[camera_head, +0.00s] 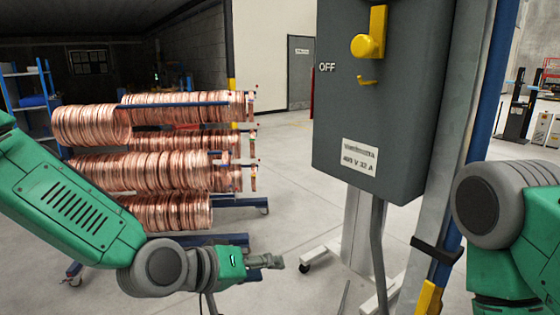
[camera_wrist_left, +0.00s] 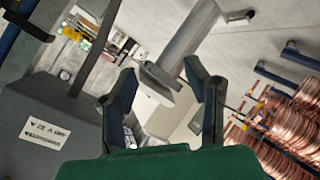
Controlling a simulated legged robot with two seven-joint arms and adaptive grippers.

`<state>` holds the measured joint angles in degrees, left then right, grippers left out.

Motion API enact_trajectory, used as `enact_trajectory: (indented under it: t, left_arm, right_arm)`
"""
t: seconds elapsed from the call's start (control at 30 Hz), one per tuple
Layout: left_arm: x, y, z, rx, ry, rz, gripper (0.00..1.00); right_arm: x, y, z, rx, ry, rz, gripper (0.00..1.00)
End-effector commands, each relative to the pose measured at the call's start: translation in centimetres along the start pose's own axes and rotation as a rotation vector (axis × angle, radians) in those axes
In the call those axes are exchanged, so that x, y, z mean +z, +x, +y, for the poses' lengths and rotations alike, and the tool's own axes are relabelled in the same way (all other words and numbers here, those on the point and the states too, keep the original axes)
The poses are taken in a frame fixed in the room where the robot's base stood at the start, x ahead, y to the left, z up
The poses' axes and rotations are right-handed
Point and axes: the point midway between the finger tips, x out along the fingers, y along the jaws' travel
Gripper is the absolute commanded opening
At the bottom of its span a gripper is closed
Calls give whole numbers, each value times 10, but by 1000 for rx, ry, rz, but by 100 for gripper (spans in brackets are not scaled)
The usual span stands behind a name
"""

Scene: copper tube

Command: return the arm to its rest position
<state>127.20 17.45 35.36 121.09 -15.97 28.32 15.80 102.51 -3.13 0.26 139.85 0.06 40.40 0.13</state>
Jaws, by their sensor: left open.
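My left arm comes in from the left in the head view, and its gripper (camera_head: 266,261) is low in the middle, pointing right. In the left wrist view the two dark fingers of the left gripper (camera_wrist_left: 160,85) stand apart with nothing between them. The gripper is in free space below and to the left of the grey switch box (camera_head: 385,95), touching nothing. The box has a yellow handle (camera_head: 369,42) beside the word OFF. My right arm shows at the right edge of the head view; its gripper is out of the picture.
A rack of copper coils (camera_head: 150,172) stands behind my left arm; it also shows in the left wrist view (camera_wrist_left: 285,130). A grey post and conduit (camera_head: 378,250) stand below the box, right of the gripper. Open floor (camera_head: 290,180) lies between rack and box.

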Motion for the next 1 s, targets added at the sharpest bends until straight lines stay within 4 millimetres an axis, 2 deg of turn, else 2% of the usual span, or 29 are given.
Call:
enact_trajectory:
  t: [0.03,0.17,0.27,0.37,0.5,0.6,0.7,0.8,0.9,1.0]
  left_arm:
    - [32,8,-32,-51,-6,-44,43]
    - [101,10,-105,-182,-10,-139,43]
    - [156,1,-160,-287,-7,-218,43]
    - [209,-17,-212,-395,4,-301,43]
    - [279,-57,-281,-553,31,-421,43]
    - [318,-90,-319,-655,60,-501,43]
    - [343,-120,-346,-735,88,-564,43]
    - [357,-140,-361,-786,108,-602,43]
    - [362,-151,-367,-809,118,-620,43]
    - [362,-153,-368,-813,120,-623,43]
  right_arm:
    - [0,10,0,0,0,0,40]
    - [1,23,0,0,0,0,40]
    - [2,34,0,0,0,0,40]
    - [2,45,0,0,0,0,40]
    - [3,61,0,0,0,0,40]
    - [4,72,-1,0,0,0,40]
    - [4,79,-1,0,0,0,40]
    - [4,83,-1,0,0,0,40]
    - [4,84,-1,0,0,0,40]
    - [4,84,-1,0,0,0,40]
